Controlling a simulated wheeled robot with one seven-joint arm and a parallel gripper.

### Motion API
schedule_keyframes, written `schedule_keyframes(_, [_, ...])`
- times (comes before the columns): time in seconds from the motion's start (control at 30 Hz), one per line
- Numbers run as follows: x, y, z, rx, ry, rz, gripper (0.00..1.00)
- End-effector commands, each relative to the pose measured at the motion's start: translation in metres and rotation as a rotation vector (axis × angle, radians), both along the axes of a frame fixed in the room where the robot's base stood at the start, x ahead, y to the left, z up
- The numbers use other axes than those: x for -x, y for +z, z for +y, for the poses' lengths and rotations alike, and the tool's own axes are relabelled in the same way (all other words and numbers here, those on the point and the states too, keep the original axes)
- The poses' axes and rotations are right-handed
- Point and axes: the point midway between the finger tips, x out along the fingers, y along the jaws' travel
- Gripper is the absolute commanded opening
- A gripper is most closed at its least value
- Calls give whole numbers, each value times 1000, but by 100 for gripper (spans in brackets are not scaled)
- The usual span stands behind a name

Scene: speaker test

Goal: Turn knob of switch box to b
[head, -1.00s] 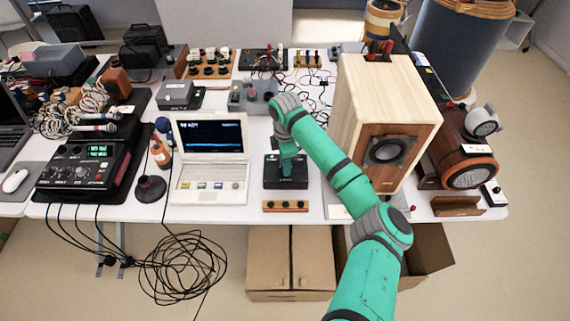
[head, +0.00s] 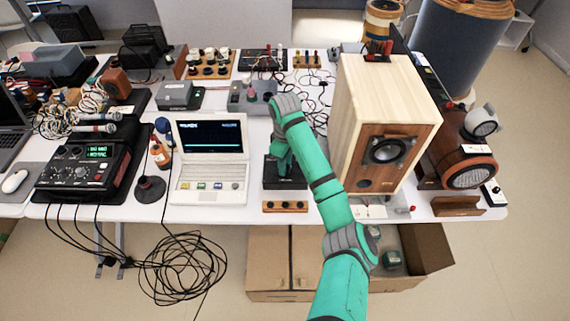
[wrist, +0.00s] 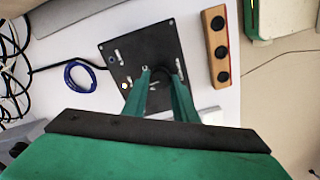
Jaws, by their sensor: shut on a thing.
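The switch box (head: 296,183) is a flat black box near the front edge of the white table, right of the white laptop. In the wrist view its dark top (wrist: 141,46) shows several small pale marks, too small to read. My gripper (wrist: 161,74) points down over the box, with its two green fingers on either side of a dark knob (wrist: 160,77). It is shut on the knob, which is mostly hidden between the fingers. Its pointing direction cannot be told. In the head view my gripper (head: 282,168) covers part of the box top.
A wooden strip with dark sockets (head: 285,206) lies just in front of the box. A tall wooden speaker (head: 350,125) stands close on the right and the laptop (head: 210,150) on the left. Loose cables lie behind. Cardboard boxes (head: 270,262) stand below the front edge.

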Motion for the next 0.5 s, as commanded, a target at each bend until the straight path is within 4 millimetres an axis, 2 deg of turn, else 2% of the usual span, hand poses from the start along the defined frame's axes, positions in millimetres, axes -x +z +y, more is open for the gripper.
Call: schedule_keyframes(0.5, [1,0,-4,5,-82,4,3])
